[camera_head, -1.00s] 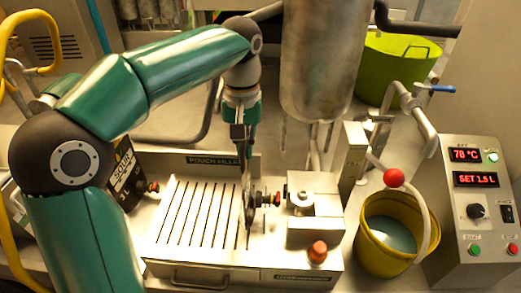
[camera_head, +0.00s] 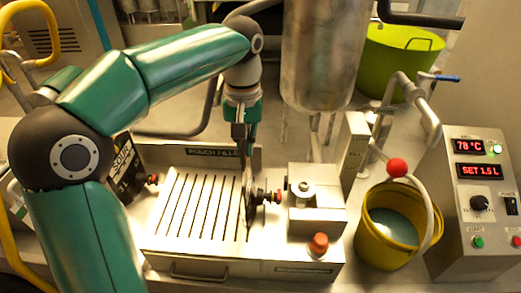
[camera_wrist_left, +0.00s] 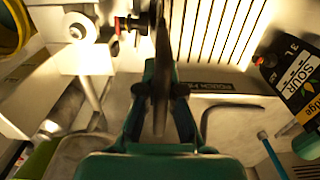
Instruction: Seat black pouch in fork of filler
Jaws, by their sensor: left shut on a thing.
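My left gripper (camera_head: 243,165) points down and is shut on a thin dark pouch (camera_head: 249,207), seen nearly edge-on. In the left wrist view the pouch (camera_wrist_left: 161,65) stands between the two fingers (camera_wrist_left: 160,88). Its dark and red spout (camera_head: 265,197) points right, towards the filler's block (camera_head: 316,218). The spout is close to the block, but I cannot tell whether it sits in the fork. The pouch hangs at the right end of the slotted rack (camera_head: 190,240). My right gripper is not in view.
A black pouch labelled SOUR (camera_head: 122,160) with a red cap stands left of the rack. A steel tank (camera_head: 322,50) hangs behind the filler. A yellow bucket (camera_head: 372,253) and a control box (camera_head: 465,255) stand to the right. A green tub (camera_head: 390,65) is behind.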

